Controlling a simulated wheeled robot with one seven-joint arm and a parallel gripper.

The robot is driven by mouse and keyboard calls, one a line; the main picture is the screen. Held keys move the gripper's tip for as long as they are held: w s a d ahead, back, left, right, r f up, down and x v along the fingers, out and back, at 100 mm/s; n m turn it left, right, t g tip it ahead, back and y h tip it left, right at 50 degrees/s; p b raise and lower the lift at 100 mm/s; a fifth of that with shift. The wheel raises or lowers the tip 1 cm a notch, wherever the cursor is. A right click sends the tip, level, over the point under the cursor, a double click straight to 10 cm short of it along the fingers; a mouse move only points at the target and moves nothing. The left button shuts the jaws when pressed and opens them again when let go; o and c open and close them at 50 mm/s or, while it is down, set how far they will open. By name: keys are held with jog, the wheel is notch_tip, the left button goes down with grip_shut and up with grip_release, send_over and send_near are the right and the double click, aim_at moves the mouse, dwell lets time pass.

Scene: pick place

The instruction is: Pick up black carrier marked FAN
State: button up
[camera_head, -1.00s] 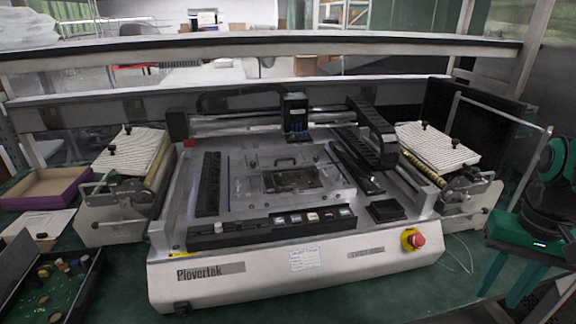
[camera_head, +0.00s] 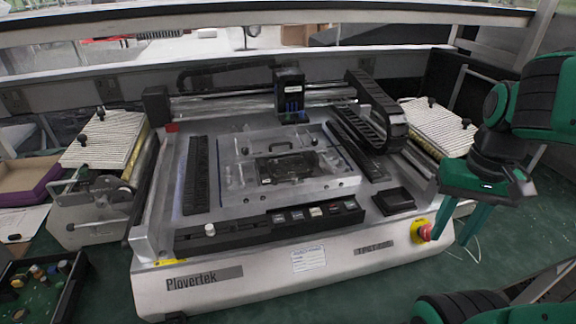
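A dark, flat carrier-like piece (camera_head: 288,167) lies in the clear-and-metal fixture (camera_head: 335,187) at the middle of the machine bed. A smaller black block (camera_head: 393,200) sits on the bed to its right. I cannot read a FAN mark on either, so I cannot tell which is the named carrier. My gripper (camera_head: 449,236) is green and points down at the right, beside the machine's front right corner. Its two fingers are apart with nothing seen between them. It is well to the right of both black pieces and touches neither.
The Plovertek machine (camera_head: 280,274) fills the middle, with a red stop button (camera_head: 426,232) close to my fingers. A black gantry and cable chain (camera_head: 375,112) stand over the bed's back. A parts tray (camera_head: 40,284) is at lower left.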

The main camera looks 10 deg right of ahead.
jog(key=w+a+r+n, duration=0.2)
jog(key=w+r, duration=0.3)
jog(key=w, duration=0.5)
notch_tip(320, 180, up, 6)
jog(key=n, duration=0.4)
send_over(315, 155)
jog(key=f, duration=0.4)
jog(key=shift+w+d+f, duration=0.15)
jog(key=shift+w+f, duration=0.1)
jog(key=shift+w, duration=0.05)
jog(key=shift+s+f, duration=0.2)
jog(key=shift+f, duration=2.5)
grip_shut()
